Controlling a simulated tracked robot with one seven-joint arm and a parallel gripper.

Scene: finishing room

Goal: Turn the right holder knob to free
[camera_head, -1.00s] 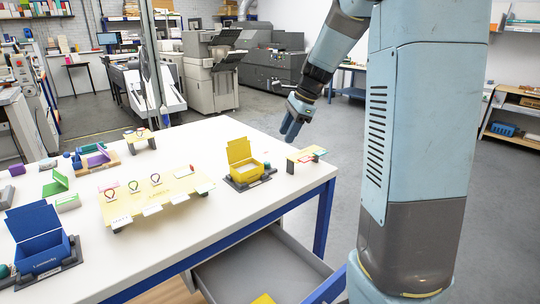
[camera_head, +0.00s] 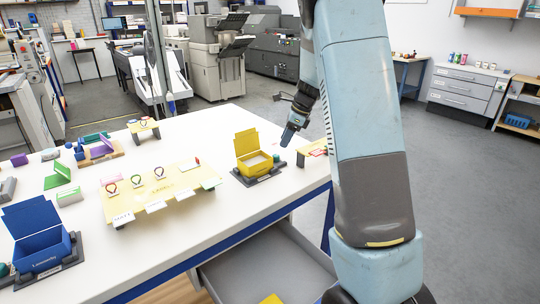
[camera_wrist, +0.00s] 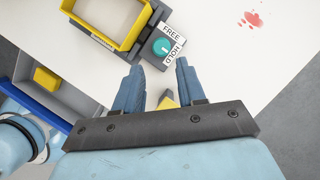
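The right holder (camera_head: 262,178) is a dark base on the white table, with an open-lidded yellow box (camera_head: 252,168) in it. Its teal round knob (camera_wrist: 161,47) sits at the holder's end beside a label reading FREE and HOLD (camera_wrist: 173,40); I cannot tell which word the knob points to. My gripper (camera_wrist: 158,65) is open and empty, its two blue fingers apart, with the knob just beyond the gap between the fingertips. In the head view my gripper (camera_head: 290,136) is above the table just right of the yellow box. The knob also shows small in the head view (camera_head: 276,158).
A small yellow stand (camera_head: 317,147) is at the table's right edge, close to my gripper. A blue box (camera_head: 42,252) in another holder is at the left. A yellow board (camera_head: 170,187) with small loops lies between them. A grey drawer (camera_head: 265,270) is open below the table.

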